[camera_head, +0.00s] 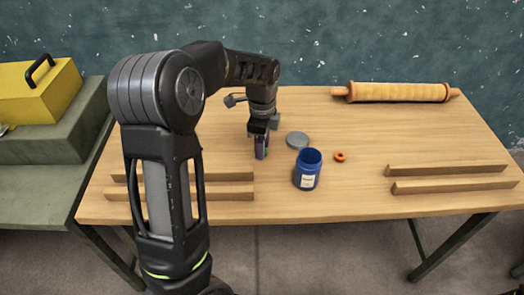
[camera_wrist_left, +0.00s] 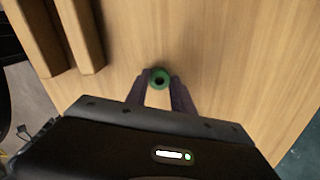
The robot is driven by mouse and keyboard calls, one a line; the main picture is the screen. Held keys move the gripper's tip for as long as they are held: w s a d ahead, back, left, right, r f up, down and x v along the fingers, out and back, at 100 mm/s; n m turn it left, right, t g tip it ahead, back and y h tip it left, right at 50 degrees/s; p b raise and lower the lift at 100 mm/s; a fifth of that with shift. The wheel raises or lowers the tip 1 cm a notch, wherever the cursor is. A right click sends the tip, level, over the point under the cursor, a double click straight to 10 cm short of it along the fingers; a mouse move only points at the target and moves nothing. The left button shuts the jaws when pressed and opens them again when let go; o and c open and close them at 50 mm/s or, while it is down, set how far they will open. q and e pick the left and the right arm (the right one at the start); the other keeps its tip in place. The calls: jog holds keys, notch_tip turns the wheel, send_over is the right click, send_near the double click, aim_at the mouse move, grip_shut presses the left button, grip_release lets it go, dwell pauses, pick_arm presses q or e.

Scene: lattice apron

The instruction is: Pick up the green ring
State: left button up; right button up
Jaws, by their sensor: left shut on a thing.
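The green ring (camera_wrist_left: 159,78) shows in the left wrist view between the two fingertips of my left gripper (camera_wrist_left: 160,88). The fingers are shut on it from both sides, and its dark centre hole faces the camera. In the head view my left gripper (camera_head: 261,154) points down at the table, left of the blue jar. The ring is mostly hidden by the fingers there. I cannot tell whether the ring touches the table or is a little above it. My right gripper is not in view.
An open blue jar (camera_head: 307,170), a grey lid (camera_head: 297,140) and an orange ring (camera_head: 340,156) lie right of my gripper on the wooden table (camera_head: 330,115). Wooden strips (camera_head: 455,185) lie at both sides. A rolling pin (camera_head: 397,92) lies behind. A yellow box (camera_head: 38,90) stands left.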

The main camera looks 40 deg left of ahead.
pick_arm(q)
grip_shut()
jog(key=shift+r, duration=0.1)
jog(key=shift+r, duration=0.3)
notch_tip(320, 180, up, 9)
